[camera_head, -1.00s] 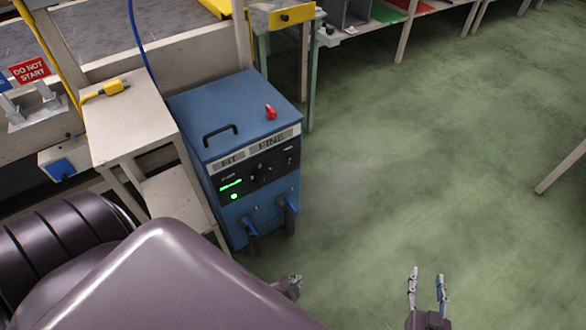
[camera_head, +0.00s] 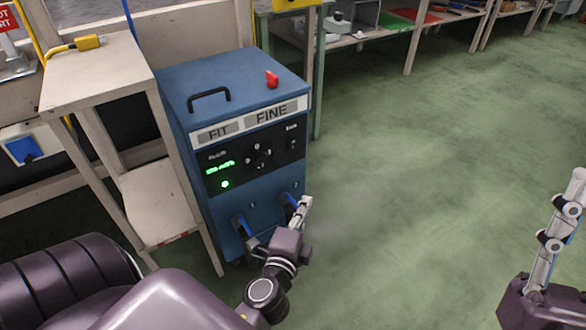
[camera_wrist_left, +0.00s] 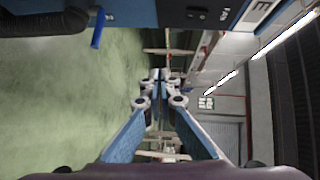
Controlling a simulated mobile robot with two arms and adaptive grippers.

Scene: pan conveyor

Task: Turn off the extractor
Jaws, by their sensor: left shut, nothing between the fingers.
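The extractor (camera_head: 180,82) is a blue box marked FIT and FINE. Its black front panel (camera_head: 275,150) has a lit green display, a green lamp (camera_head: 225,184), a central knob and a small switch (camera_head: 293,144) at the right. A red part (camera_head: 271,79) stands on top. My left gripper (camera_head: 305,202) is shut and empty, low before the extractor's right front, near a blue hose fitting; contact cannot be told. In the left wrist view its fingertips (camera_wrist_left: 160,78) meet, and the panel (camera_wrist_left: 197,14) shows at the top. My right gripper (camera_head: 562,228) is at the right edge, its opening unclear.
A pale stand (camera_head: 95,80) with a yellow connector (camera_head: 87,42) stands close left of the extractor. Hoses leave the extractor's lower front. A bench (camera_head: 385,30) runs behind at the right. The green floor (camera_head: 420,180) right of the extractor is clear.

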